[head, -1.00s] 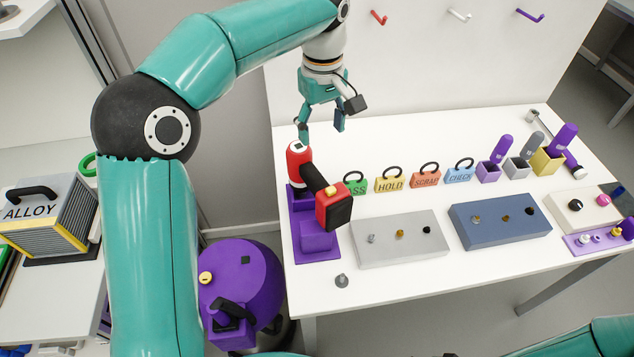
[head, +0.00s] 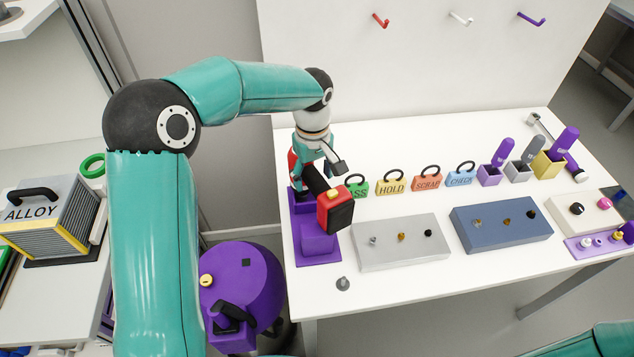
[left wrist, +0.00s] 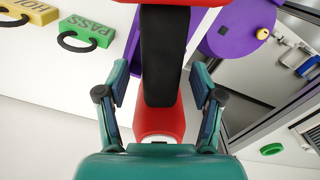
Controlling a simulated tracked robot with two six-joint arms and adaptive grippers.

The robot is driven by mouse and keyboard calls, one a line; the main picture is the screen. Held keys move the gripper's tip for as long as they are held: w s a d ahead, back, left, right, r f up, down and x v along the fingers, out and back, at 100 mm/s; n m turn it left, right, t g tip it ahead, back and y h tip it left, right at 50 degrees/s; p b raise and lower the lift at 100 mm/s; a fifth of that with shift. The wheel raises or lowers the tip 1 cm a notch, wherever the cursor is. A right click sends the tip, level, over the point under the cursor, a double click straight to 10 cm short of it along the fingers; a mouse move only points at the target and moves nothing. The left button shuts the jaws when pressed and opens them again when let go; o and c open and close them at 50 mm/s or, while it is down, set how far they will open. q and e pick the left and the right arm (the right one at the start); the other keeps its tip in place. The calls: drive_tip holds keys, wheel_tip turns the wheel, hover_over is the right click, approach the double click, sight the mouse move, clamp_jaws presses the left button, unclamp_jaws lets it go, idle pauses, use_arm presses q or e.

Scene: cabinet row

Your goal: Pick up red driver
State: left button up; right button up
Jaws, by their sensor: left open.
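The red driver (head: 337,208), red with a black grip, stands in a purple holder (head: 318,240) at the table's left end. In the left wrist view the driver (left wrist: 163,60) runs up the middle, its black grip between my fingers. My left gripper (head: 311,172) is over the driver's back end in the head view, its fingertips partly hidden there. In the left wrist view my left gripper (left wrist: 160,90) is open, one finger on each side of the driver, with gaps showing. My right gripper is out of view.
Coloured tags with black handles, such as the green PASS tag (head: 357,187), stand right of the driver. A grey block (head: 400,250) with knobs lies near the holder. A small grey piece (head: 343,283) lies at the front edge. A purple round machine (head: 240,285) stands left of the table.

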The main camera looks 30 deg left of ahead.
use_arm(q)
drive_tip(key=shift+f, duration=0.25)
drive_tip(key=c, duration=1.2)
drive_tip(key=shift+r, duration=0.1)
drive_tip(key=shift+c, duration=0.2)
drive_tip(key=shift+w+r, duration=0.1)
drive_tip(key=shift+r, duration=0.7)
wheel_tip(320, 180, up, 18)
drive_tip(key=p, duration=0.1)
drive_tip(key=shift+r+p, duration=0.2)
drive_tip(key=shift+p, duration=0.15)
drive_tip(key=o, duration=0.5)
clamp_jaws()
